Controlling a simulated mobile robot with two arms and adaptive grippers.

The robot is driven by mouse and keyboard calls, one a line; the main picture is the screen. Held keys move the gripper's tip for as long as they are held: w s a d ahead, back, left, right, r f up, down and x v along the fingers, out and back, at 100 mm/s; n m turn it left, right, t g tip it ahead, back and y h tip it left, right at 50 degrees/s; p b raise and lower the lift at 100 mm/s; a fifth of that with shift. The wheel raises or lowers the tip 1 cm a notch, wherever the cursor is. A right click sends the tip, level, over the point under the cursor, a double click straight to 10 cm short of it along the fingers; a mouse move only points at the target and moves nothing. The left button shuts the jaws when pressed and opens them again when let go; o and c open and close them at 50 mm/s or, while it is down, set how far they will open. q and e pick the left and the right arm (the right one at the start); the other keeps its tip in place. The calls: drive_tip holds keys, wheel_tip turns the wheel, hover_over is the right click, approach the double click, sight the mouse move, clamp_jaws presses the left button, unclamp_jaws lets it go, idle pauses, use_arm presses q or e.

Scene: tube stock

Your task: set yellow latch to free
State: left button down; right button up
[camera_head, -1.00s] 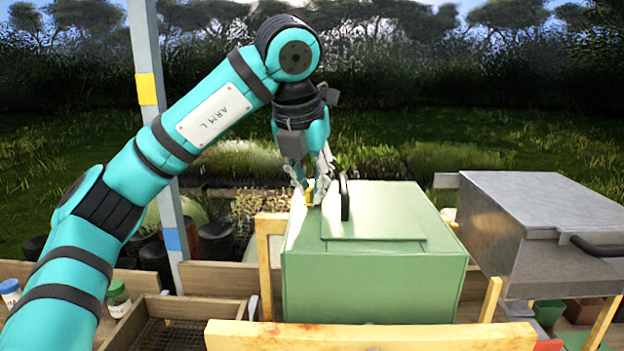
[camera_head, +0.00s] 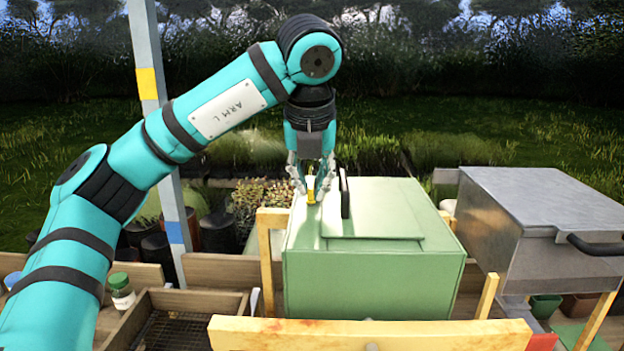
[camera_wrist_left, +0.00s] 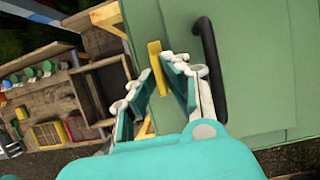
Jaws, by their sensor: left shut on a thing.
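The yellow latch (camera_head: 311,190) stands on the top of the green box (camera_head: 372,285), near its left edge and beside a black handle (camera_head: 345,194). My left gripper (camera_head: 311,188) points down at it from above. In the left wrist view the yellow latch (camera_wrist_left: 155,62) shows at the fingertips of the left gripper (camera_wrist_left: 163,68), and the black handle (camera_wrist_left: 211,58) lies just to the right of the fingers. The left gripper is shut on the latch. The latch's lower part is partly hidden by the fingers. My right gripper is not in view.
A grey metal box (camera_head: 540,220) with a black handle stands to the right. A yellow-and-blue banded post (camera_head: 160,130) rises behind my left arm. A wooden tray with mesh (camera_head: 175,325) and a green-lidded jar (camera_head: 122,292) sit at the lower left.

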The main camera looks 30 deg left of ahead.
use_arm(q)
drive_tip(key=c, duration=1.4)
unclamp_jaws()
drive_tip(key=shift+a, duration=0.15)
drive_tip(key=v, duration=1.2)
